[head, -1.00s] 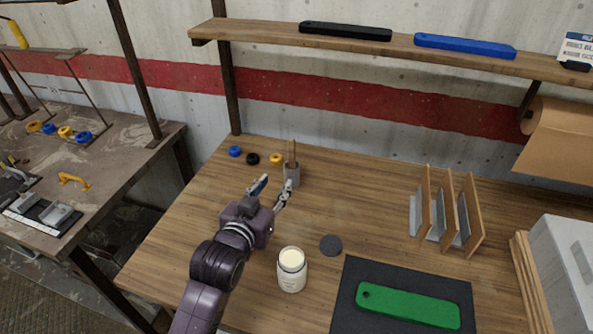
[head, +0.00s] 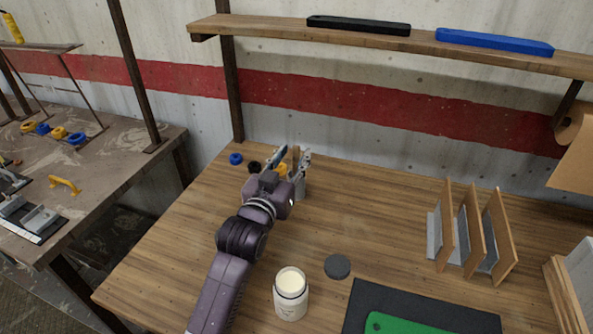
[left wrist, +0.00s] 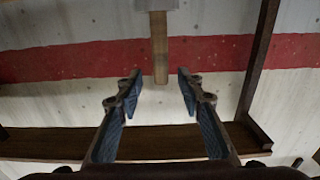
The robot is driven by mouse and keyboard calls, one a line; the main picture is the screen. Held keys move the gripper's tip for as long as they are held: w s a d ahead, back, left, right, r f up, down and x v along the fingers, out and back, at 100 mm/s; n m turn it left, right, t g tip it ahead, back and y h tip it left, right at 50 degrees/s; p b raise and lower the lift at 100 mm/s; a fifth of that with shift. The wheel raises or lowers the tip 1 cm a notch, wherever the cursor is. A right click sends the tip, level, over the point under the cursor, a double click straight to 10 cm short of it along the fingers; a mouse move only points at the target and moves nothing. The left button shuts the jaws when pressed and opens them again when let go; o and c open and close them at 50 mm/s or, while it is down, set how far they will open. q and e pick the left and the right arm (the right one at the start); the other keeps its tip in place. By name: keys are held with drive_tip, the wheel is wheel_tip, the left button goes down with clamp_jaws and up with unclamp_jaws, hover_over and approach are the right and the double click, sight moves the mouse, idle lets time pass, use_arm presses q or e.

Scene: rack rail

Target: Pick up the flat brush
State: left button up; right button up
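My left gripper (head: 292,153) is open at the handle, with one finger on each side. In the left wrist view the handle (left wrist: 159,50) lies between the spread fingertips of the left gripper (left wrist: 158,78), with a gap on both sides. A wider pale part shows above it at the frame's edge. My right gripper is not in view.
A white jar (head: 291,293) and a dark disc (head: 337,267) stand in front. A blue ring (head: 236,158) and other rings lie left of the cup. An upright divider rack (head: 469,234) is at the right. A shelf (head: 270,25) hangs above.

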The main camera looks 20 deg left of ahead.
sight(295, 150)
use_arm(q)
drive_tip(key=shift+w+r, duration=0.1)
drive_tip(key=shift+w, duration=1.4)
clamp_jaws()
drive_tip(key=shift+r, duration=0.1)
